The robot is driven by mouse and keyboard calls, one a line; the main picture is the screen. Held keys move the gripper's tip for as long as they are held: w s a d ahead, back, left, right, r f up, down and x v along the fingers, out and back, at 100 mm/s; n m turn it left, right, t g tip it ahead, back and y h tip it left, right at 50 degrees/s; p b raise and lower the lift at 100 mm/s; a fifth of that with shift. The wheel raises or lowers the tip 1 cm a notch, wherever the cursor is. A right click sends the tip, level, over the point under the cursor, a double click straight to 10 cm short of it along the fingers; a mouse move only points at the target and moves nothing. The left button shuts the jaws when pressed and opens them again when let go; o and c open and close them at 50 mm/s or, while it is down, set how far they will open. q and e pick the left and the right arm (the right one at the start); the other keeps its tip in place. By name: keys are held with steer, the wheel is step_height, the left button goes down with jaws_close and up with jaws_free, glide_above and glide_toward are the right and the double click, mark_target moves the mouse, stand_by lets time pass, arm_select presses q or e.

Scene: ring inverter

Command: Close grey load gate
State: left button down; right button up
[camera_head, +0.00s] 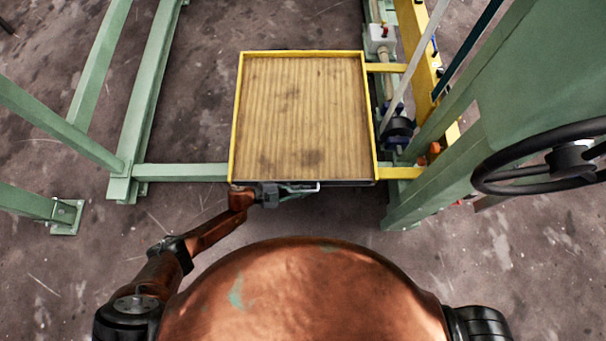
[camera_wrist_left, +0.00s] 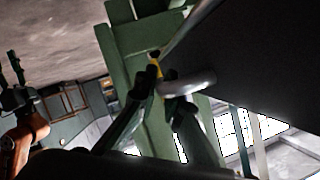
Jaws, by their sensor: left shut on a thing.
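The load tray (camera_head: 371,130) has a yellow rim and a ribbed wooden floor, and stands in the upper middle of the head view. The grey load gate (camera_head: 348,183) shows only as a thin dark edge along the tray's near side. A light grey bar handle (camera_head: 310,187) sits at that edge. My left gripper (camera_head: 290,189) is shut on the handle. In the left wrist view the handle (camera_wrist_left: 190,82) runs between the dark fingers, beside a large dark panel. I cannot tell the gate's exact angle. My right gripper is not in view.
Green frame posts (camera_head: 145,110) stand to the left. A green machine body (camera_head: 545,90) with a black handwheel (camera_head: 545,158) stands to the right. A yellow beam (camera_head: 420,55) runs beside the tray. Bare floor (camera_head: 340,220) lies between me and the tray.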

arm_select(q)
steer(key=shift+w, duration=0.1)
steer(key=c, duration=2.3)
jaws_free()
steer(key=v, duration=1.2)
